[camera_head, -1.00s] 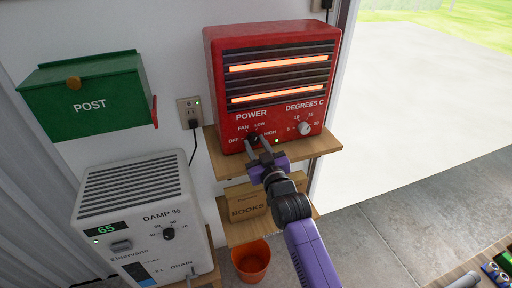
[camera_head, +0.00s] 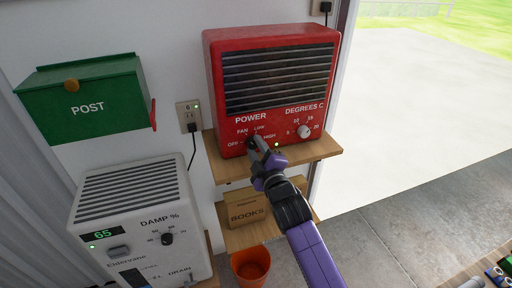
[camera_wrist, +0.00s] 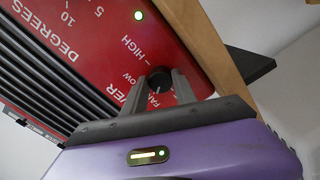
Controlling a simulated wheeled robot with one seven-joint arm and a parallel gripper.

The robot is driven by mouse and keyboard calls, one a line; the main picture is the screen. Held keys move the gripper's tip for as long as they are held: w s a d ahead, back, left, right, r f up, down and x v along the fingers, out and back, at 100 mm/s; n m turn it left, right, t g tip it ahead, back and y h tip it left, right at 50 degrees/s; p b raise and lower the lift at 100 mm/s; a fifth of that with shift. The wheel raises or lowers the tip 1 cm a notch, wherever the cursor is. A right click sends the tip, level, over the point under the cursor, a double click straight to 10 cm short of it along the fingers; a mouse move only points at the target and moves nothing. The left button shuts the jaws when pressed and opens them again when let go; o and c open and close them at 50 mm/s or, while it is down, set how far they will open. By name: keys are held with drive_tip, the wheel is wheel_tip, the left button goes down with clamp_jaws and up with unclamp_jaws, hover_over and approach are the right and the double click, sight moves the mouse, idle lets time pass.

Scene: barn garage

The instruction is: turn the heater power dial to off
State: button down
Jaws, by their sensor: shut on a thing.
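The red heater (camera_head: 222,75) stands on a wooden shelf, its grille dark. Its black power dial (camera_head: 252,141) is at the lower left of its front, with the labels OFF, FAN, LOW and HIGH around it. My gripper (camera_head: 258,148) is shut on the dial, partly hiding it. In the wrist view the dial (camera_wrist: 159,80) sits between the two fingers of my gripper (camera_wrist: 164,92). A pale pointer mark shows on the dial, seemingly towards FAN; the OFF label is hidden there. A green light (camera_wrist: 138,15) on the heater is lit.
The white temperature knob (camera_head: 304,132) is right of the dial. The wooden shelf (camera_head: 310,151) juts out below the heater. A BOOKS box (camera_head: 246,208), an orange bucket (camera_head: 251,266) and a white dehumidifier (camera_head: 145,205) are below and left. A wall socket (camera_head: 188,112) has a cord.

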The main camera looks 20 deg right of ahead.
drive_tip(key=n+p, duration=0.1)
drive_tip(key=n, duration=0.1)
drive_tip(key=n+p, duration=0.2)
drive_tip(key=n, duration=0.1)
drive_tip(key=shift+r+n, duration=0.2)
drive_tip(key=shift+n, duration=0.1)
drive_tip(key=n+p, duration=0.2)
drive_tip(key=n, duration=0.3)
drive_tip(key=shift+f+n+p, duration=0.1)
drive_tip(key=shift+n+p, duration=0.2)
drive_tip(key=shift+p, duration=0.1)
drive_tip(key=shift+a, duration=0.1)
drive_tip(key=c, duration=1)
unclamp_jaws()
drive_tip(key=shift+s, duration=0.1)
drive_tip(key=s+p, duration=0.4)
drive_tip(key=s, duration=0.3)
drive_tip(key=shift+s+p, duration=0.3)
drive_tip(key=shift+p, duration=0.1)
